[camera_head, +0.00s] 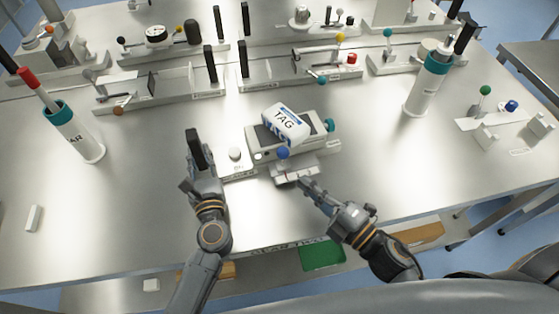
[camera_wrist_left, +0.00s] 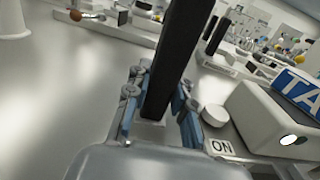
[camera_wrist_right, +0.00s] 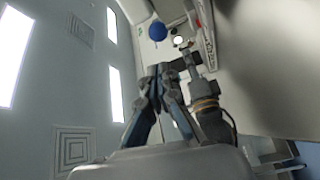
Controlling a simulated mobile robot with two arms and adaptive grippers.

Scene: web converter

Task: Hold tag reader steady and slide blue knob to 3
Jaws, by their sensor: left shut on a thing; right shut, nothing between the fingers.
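The grey tag reader (camera_head: 258,144) stands near the table's front middle, with a white and blue TAG block (camera_head: 285,122) tilted on its top. The blue knob (camera_head: 282,153) is at the reader's front, above a small slide plate; its scale is too small to read. It also shows in the right wrist view (camera_wrist_right: 157,31). My left gripper (camera_head: 198,175) is shut on a black upright handle (camera_wrist_left: 172,62), left of the reader and the ON button plate. My right gripper (camera_head: 305,183) is shut and empty, just in front of the slide plate, below and right of the blue knob, apart from it.
A white round button (camera_head: 235,153) sits between the handle and the reader. A teal knob (camera_head: 329,125) is at the reader's right. Teal-ringed cylinders stand at left (camera_head: 85,145) and right (camera_head: 420,98). Fixtures line the back. Table space right of the reader is clear.

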